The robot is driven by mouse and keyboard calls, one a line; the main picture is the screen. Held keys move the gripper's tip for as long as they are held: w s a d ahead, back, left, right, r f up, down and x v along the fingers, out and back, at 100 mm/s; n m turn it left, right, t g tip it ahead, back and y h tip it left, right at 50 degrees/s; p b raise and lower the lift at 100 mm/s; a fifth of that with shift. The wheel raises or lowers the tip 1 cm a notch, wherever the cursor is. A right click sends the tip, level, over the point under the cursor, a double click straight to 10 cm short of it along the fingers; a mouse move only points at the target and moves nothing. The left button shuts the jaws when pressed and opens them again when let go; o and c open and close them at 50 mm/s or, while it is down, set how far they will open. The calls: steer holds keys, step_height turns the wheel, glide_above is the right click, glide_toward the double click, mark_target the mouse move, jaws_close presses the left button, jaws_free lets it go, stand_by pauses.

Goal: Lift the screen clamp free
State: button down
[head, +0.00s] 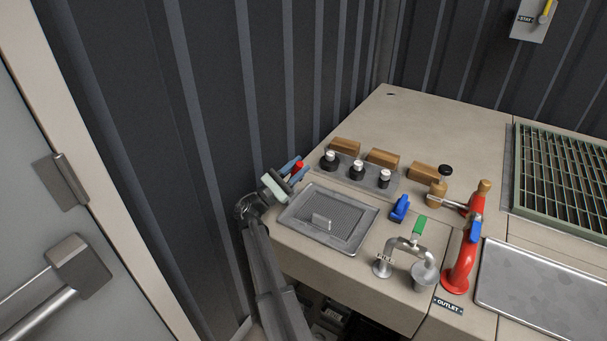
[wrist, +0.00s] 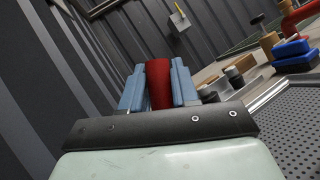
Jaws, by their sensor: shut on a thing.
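My gripper (head: 293,169) is above the back left corner of the worktop, its two blue fingers shut on a red piece (head: 298,166). The wrist view also shows the red piece (wrist: 159,83) upright between the fingers (wrist: 158,85). It may be the screen clamp, but its lower end is hidden and I cannot tell whether it touches anything. A grey tray with a perforated screen (head: 345,208) lies right of and below my gripper in the head view. A small grey upright tab (head: 321,221) stands on the screen.
Several black knobs with pale tops (head: 357,169) and wooden blocks (head: 382,158) stand behind the tray. A blue piece (head: 399,208), a tap (head: 410,245) and a red outlet pipe (head: 463,260) stand to its right. The ribbed wall (head: 225,120) is close on the left.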

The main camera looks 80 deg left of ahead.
steer(key=shift+s+a+r+n+y, duration=0.1)
steer(key=shift+s+a+n+y, duration=0.2)
steer(key=shift+n+y, duration=0.35)
steer(key=shift+s+a+r+n+y, duration=0.1)
steer(key=shift+s+a+n+y, duration=0.3)
steer(key=shift+n, duration=0.45)
steer(key=shift+d, duration=0.1)
steer(key=c, duration=0.9)
jaws_free()
steer(key=shift+w, duration=0.1)
steer(key=shift+r, duration=0.1)
step_height(320, 180, up, 10)
steer(key=shift+f, duration=0.1)
steer(key=shift+c, duration=0.6)
